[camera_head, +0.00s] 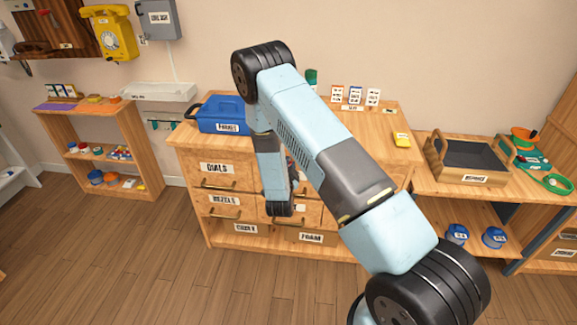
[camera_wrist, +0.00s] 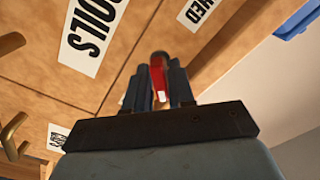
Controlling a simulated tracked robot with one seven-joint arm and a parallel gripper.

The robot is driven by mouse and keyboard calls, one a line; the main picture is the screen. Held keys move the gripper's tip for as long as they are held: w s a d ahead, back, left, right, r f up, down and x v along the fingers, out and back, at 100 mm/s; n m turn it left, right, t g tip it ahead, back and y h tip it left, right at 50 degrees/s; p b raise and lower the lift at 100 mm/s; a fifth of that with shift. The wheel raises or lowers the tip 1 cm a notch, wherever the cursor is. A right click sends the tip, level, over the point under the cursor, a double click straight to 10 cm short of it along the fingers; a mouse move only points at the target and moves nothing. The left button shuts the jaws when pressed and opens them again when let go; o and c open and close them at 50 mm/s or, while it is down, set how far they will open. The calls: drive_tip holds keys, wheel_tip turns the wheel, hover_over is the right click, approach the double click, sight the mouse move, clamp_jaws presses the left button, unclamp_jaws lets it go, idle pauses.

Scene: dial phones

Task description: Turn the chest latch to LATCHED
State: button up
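The chest latch (camera_wrist: 157,80) shows in the wrist view as a red lever with a dark end, set on the wooden chest front. My gripper (camera_wrist: 158,70) has one dark finger on each side of the lever, close against it, and appears shut on it. A label ending in "HED" (camera_wrist: 200,10) is to the upper right of the lever and a "COILS" label (camera_wrist: 93,38) to its left. The lever does not clearly point at the "HED" label. In the head view the chest (camera_head: 185,158) stands against the wall; my arm hides the latch and most of the gripper.
Drawer handles (camera_wrist: 12,130) stick out at the left of the wrist view. A blue toolbox (camera_head: 222,113) and small cards (camera_head: 355,95) are on the chest top. A workbench with a wooden tray (camera_head: 437,160) stands to the right. The floor (camera_head: 130,250) at front left is clear.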

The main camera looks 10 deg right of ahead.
drive_tip(key=shift+c, duration=0.3)
clamp_jaws()
drive_tip(key=shift+n, duration=0.3)
drive_tip(key=n, duration=0.3)
drive_tip(key=shift+n, duration=0.3)
drive_tip(key=n, duration=0.3)
drive_tip(key=shift+a+n, duration=0.15)
drive_tip(key=shift+n, duration=0.15)
drive_tip(key=n, duration=0.5)
drive_tip(key=shift+a, duration=0.1)
drive_tip(key=n, duration=0.5)
drive_tip(key=shift+a+f, duration=0.1)
drive_tip(key=shift+a, duration=0.05)
drive_tip(key=shift+n, duration=0.3)
